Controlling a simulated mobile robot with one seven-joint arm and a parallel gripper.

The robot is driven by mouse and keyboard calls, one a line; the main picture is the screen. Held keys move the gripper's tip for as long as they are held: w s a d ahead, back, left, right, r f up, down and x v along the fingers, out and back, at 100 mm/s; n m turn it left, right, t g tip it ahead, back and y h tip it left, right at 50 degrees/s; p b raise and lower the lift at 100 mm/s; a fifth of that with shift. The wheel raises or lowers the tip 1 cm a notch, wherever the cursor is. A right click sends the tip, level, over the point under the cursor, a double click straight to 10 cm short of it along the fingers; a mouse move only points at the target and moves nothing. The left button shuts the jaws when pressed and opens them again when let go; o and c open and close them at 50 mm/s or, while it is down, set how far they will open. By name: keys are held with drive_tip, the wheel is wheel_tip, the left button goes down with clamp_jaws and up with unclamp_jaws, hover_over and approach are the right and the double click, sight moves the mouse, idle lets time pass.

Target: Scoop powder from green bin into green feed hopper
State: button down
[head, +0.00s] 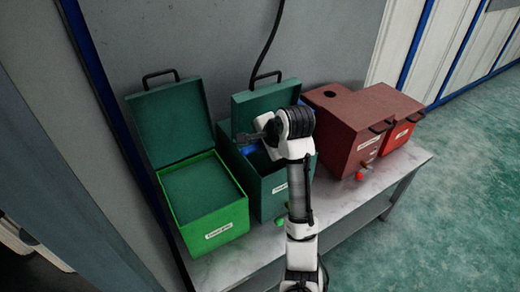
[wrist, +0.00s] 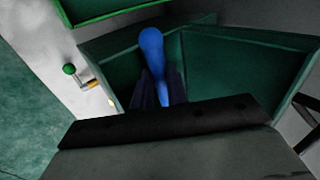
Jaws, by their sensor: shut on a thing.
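The bright green bin (head: 213,222) stands at the left with its lid (head: 170,122) open; a flat dark green surface fills it near the rim. The darker green hopper (head: 268,190) stands right of it, lid (head: 265,106) raised, with a green-knobbed tap in front. My gripper (head: 262,139) is over the hopper's opening, shut on a blue scoop (head: 248,150). In the wrist view the scoop (wrist: 151,45) points away from my fingers (wrist: 158,92), above the hopper's dark green inside. I cannot tell whether it holds powder.
A dark red hopper (head: 345,130) with a round hole in its top and a brighter red bin (head: 402,136) stand to the right on the same pale bench (head: 398,172). A wall is close behind. The floor at the right is clear.

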drive_tip(key=shift+s+d+f+t+y+b, duration=0.1)
drive_tip(key=shift+f+t+y+b, duration=0.35)
drive_tip(key=shift+b, duration=1.55)
drive_tip(key=t+y+b, duration=0.1)
drive_tip(key=t+b, duration=0.1)
drive_tip(key=b, duration=0.1)
drive_tip(key=f+t+y+b, duration=0.1)
drive_tip(key=b, duration=0.2)
drive_tip(key=f+t+y+b, duration=0.1)
drive_tip(key=t+y+b, duration=0.1)
drive_tip(key=b, duration=0.1)
drive_tip(key=shift+s+d+t, duration=0.1)
drive_tip(key=shift+s+t, duration=0.1)
drive_tip(key=shift+t, duration=0.15)
drive_tip(key=shift+b, duration=0.35)
drive_tip(key=shift+r, duration=0.15)
